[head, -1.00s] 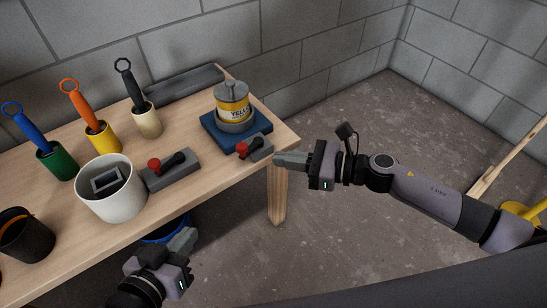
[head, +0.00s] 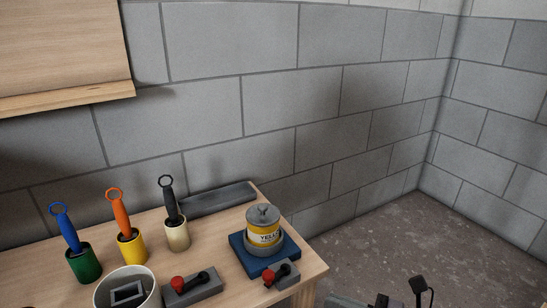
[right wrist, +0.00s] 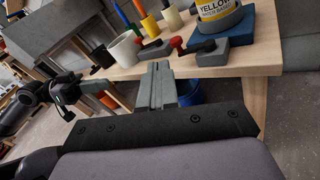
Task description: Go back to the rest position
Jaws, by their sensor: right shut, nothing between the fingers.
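My right gripper (right wrist: 161,83) shows in the right wrist view with its grey fingers together and nothing between them, pointing toward the wooden table. In the head view only the top of my right gripper (head: 348,301) shows at the bottom edge, just right of the table's corner and clear of it. My left gripper (right wrist: 72,92) is at the left of the right wrist view, in front of the table; its fingers are too unclear to judge. It is outside the head view.
The table (head: 230,285) bears a yellow-labelled can (head: 264,232) on a blue base (head: 254,258), red-knobbed clamps (head: 195,287), a white pot (head: 143,282) and green (head: 84,265), yellow (head: 131,247) and cream (head: 177,234) cups holding handled tools. A wooden cabinet (head: 60,50) hangs upper left. Floor (head: 400,240) at right is clear.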

